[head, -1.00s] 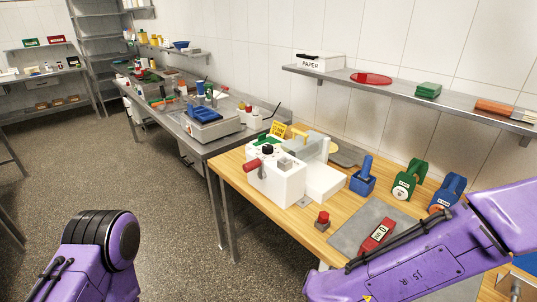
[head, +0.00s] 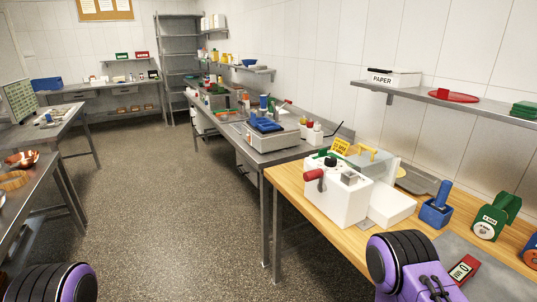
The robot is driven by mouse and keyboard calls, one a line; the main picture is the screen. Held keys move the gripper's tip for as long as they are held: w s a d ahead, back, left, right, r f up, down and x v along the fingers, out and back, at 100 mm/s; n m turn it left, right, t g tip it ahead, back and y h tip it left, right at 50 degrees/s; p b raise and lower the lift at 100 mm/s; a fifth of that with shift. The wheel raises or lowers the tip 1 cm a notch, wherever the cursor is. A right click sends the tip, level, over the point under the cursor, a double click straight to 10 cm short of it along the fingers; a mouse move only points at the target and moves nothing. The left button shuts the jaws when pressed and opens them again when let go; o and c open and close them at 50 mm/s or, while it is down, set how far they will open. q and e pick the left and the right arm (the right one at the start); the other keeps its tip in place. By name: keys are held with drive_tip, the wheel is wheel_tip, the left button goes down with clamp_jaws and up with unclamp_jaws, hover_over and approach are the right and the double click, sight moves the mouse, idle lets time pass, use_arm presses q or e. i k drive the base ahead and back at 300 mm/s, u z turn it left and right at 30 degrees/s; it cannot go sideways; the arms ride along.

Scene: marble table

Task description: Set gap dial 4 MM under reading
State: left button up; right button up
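A white machine (head: 349,204) stands on the wooden bench top at the right in the head view. It has a red-ended handle (head: 314,175) on its left side and a small black knob (head: 331,162) on top. I cannot read any gap marking on it. A small red block with a pale label (head: 463,270) lies on the grey mat at the lower right; its label is too small to read. Only purple joints of my arms show at the lower edge, and neither gripper is in view.
A blue block with an upright handle (head: 436,210) and a green weight-like item (head: 496,216) stand right of the machine. A metal bench (head: 305,151) with equipment adjoins behind. A wall shelf (head: 437,101) holds a paper box. The speckled floor (head: 170,205) at left is open.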

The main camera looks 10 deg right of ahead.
sight(330, 161)
drive_tip(key=u, duration=1)
drive_tip(key=i, duration=2.65)
drive_tip(key=z, duration=3.55)
